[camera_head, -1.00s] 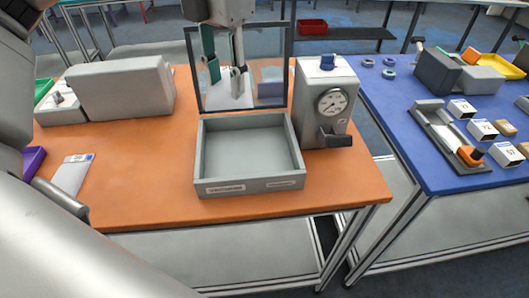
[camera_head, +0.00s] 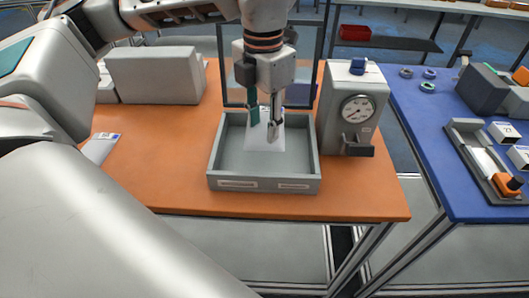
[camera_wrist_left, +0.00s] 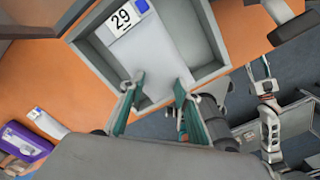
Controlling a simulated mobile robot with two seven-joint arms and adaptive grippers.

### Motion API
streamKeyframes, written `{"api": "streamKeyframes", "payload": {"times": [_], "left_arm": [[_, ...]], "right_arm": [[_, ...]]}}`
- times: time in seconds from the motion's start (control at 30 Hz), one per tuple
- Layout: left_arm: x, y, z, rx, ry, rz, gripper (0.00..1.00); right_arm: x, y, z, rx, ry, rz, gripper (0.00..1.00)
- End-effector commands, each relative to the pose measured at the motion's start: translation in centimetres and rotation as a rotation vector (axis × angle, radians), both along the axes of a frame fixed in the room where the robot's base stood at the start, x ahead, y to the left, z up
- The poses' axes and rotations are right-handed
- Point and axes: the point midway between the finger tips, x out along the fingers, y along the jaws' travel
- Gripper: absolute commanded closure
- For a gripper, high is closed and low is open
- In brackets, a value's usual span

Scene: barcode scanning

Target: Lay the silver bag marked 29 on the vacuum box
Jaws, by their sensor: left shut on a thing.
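The silver bag marked 29 (camera_wrist_left: 158,50) shows its label and blue square in the left wrist view. In the head view the bag (camera_head: 262,140) hangs over the inside of the grey open vacuum box (camera_head: 265,184). My left gripper (camera_head: 264,122) points down above the box and is shut on the near end of the bag, which lies between its green-sided fingers (camera_wrist_left: 159,86). I cannot tell whether the bag touches the box floor. An arm part at the right of the left wrist view may be my right gripper (camera_wrist_left: 267,88); its jaws are unclear.
A gauge unit (camera_head: 355,110) stands right of the box, and a raised clear lid (camera_head: 232,75) behind it. Another silver bag (camera_head: 100,147) lies at the table's left. A long grey block (camera_head: 152,75) stands at the back left. Bare orange table lies left of the box.

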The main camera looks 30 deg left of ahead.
Motion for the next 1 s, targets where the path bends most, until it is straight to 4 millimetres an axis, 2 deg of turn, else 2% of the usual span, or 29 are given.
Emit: {"api": "streamKeyframes", "payload": {"times": [0.03,0.13,0.43,0.63,1.0], "left_arm": [[-0.1,0.0,-1.3,0.0,0.005,0.0,0.91],[-0.1,0.0,-2.9,0.0,0.003,0.0,0.91],[0.0,0.0,-5.0,0.0,0.002,0.0,0.91],[0.0,0.0,-7.8,0.0,0.003,0.0,0.91],[0.0,0.0,-8.4,0.0,-0.001,0.0,0.91]], "right_arm": [[-0.1,0.0,-0.2,0.0,0.002,0.001,0.6],[-0.2,0.0,-0.5,0.0,0.005,0.0,0.6],[-0.3,0.0,-0.7,-0.001,0.008,0.0,0.6],[-0.3,0.0,-1.0,-0.001,0.01,0.0,0.6],[-0.2,0.0,-0.7,-0.001,0.004,0.0,0.6]]}}
